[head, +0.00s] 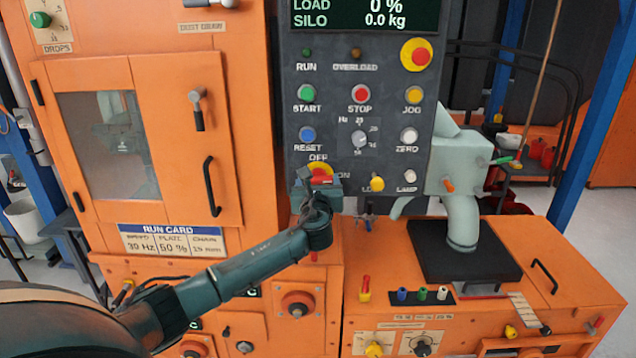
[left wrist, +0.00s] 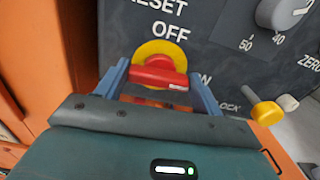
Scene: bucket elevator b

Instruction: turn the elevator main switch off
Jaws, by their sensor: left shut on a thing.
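The main switch is a red handle (left wrist: 160,74) on a round yellow plate (left wrist: 155,49), with the label OFF above it and ON to its right. In the head view the red handle (head: 320,176) shows low on the dark control panel (head: 330,100). My left gripper (left wrist: 163,82) is shut on the handle, one blue finger at each end. The handle lies nearly level, tilting slightly down to the right. In the head view the left gripper (head: 318,183) covers the lower part of the switch. My right gripper is in neither view.
A lock knob (left wrist: 268,113) is close to the right of the gripper. Push buttons and a frequency dial (head: 360,139) are above. The orange cabinet (head: 255,150) stands left of the panel. A grey-green spout (head: 460,215) is to the right. The display reads LOAD 0 %.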

